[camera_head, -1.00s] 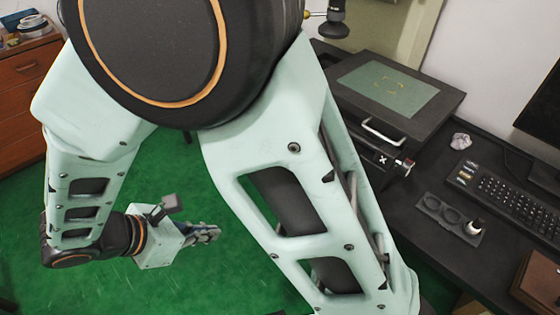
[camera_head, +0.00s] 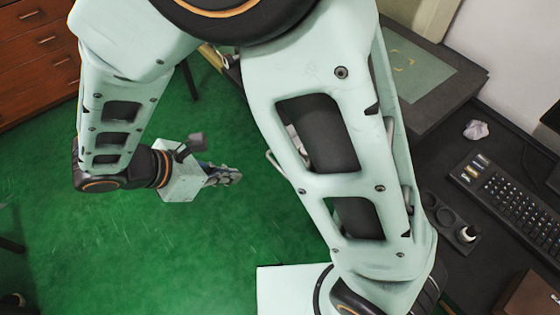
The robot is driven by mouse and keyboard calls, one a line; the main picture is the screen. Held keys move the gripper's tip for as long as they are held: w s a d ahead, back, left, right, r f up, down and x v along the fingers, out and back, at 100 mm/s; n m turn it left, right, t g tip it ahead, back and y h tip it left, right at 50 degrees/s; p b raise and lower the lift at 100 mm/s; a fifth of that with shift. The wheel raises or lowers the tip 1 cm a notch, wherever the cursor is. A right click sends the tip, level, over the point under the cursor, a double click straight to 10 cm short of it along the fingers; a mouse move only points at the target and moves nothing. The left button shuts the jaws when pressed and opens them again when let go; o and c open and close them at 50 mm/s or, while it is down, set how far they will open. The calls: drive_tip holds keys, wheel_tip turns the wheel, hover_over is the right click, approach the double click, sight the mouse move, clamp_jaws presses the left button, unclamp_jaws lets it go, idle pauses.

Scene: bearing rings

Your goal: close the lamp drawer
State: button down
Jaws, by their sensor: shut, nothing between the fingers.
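My gripper (camera_head: 228,176) is shut and empty, held over the green floor left of the desk, its fingers pointing right. A thin metal bar like a handle (camera_head: 274,164) shows at the left edge of my arm link, to the right of my gripper and apart from it. Something pale shows through the upper opening in the link. I cannot tell whether these belong to the lamp drawer. My arm link hides most of that area, so how far any drawer there stands out is not visible.
A dark box with a green top panel (camera_head: 425,72) stands on the black desk. A crumpled paper ball (camera_head: 476,130), a keyboard (camera_head: 510,195) and a tray with round hollows (camera_head: 440,212) lie on the desk. A wooden chest of drawers (camera_head: 40,60) stands at the upper left. Green floor (camera_head: 140,240) is open around my gripper.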

drive_tip(key=w+d+r+b+x, duration=0.1)
drive_tip(key=x, duration=1.2)
drive_tip(key=shift+d+r, duration=0.25)
drive_tip(key=shift+d, duration=0.2)
drive_tip(key=shift+w, duration=0.2)
drive_tip(key=w+d, duration=0.2)
drive_tip(key=d, duration=0.1)
drive_tip(key=w+d+b, duration=0.1)
drive_tip(key=w+d, duration=0.1)
drive_tip(key=d, duration=0.2)
drive_tip(key=w+d+b, duration=0.1)
drive_tip(key=w+d, duration=0.2)
drive_tip(key=shift+d, duration=0.3)
